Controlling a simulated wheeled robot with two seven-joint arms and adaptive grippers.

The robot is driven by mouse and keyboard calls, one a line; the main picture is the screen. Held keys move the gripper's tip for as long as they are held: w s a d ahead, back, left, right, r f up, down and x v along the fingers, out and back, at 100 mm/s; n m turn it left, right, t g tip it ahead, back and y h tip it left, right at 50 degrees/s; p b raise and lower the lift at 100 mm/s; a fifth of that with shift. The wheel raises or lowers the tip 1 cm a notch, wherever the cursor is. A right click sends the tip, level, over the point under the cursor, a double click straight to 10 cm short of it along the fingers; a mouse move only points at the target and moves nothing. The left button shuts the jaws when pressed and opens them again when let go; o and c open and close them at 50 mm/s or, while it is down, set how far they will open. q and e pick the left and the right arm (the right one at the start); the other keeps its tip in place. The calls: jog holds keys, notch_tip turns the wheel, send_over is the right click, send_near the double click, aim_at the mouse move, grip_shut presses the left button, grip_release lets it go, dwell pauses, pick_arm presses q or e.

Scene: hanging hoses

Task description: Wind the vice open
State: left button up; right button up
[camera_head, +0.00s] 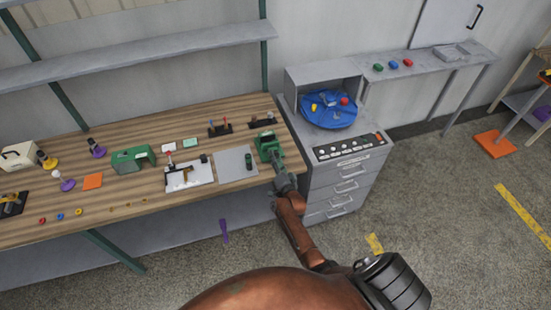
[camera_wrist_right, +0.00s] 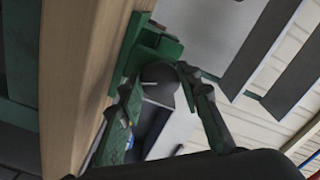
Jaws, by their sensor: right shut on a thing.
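The green vice (camera_head: 267,147) is at the right end of the wooden workbench, by its front corner. It also shows as a green body (camera_wrist_right: 150,50) in the right wrist view. My right gripper (camera_head: 280,172) reaches up to the vice's front. In the wrist view my right gripper (camera_wrist_right: 160,88) has one finger on each side of the dark round end of the vice handle (camera_wrist_right: 159,76) and is shut on it. The jaw gap is too small to judge. My left gripper is not in view.
A grey mat (camera_head: 233,168) with a small dark green cylinder lies left of the vice. A grey drawer cabinet (camera_head: 340,186) with a knobbed panel and blue turntable (camera_head: 325,118) stands close on the right. The bench (camera_head: 140,205) holds several small items further left.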

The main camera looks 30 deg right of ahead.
jog(key=n, duration=0.4)
jog(key=shift+f+n, duration=0.1)
jog(key=shift+n, duration=0.2)
jog(key=n, duration=0.3)
jog(key=shift+n, duration=0.4)
jog(key=n, duration=0.3)
jog(key=shift+n, duration=0.3)
jog(key=n+b, duration=0.1)
jog(key=n, duration=0.2)
jog(key=shift+d+f+n, duration=0.1)
jog(key=shift+n, duration=0.2)
jog(key=n+b, duration=0.1)
jog(key=n, duration=0.2)
jog(key=shift+n+b, duration=0.3)
jog(key=shift+b, duration=0.05)
jog(key=n+b, duration=0.1)
jog(key=n, duration=0.1)
jog(key=shift+n+b, duration=0.3)
jog(key=shift+n, duration=0.1)
jog(key=n+b, duration=0.4)
jog(key=n, duration=0.1)
jog(key=shift+d+n, duration=0.1)
jog(key=shift+n, duration=0.3)
jog(key=shift+n+b, duration=0.6)
jog(key=shift+n, duration=0.3)
jog(key=shift+r, duration=0.2)
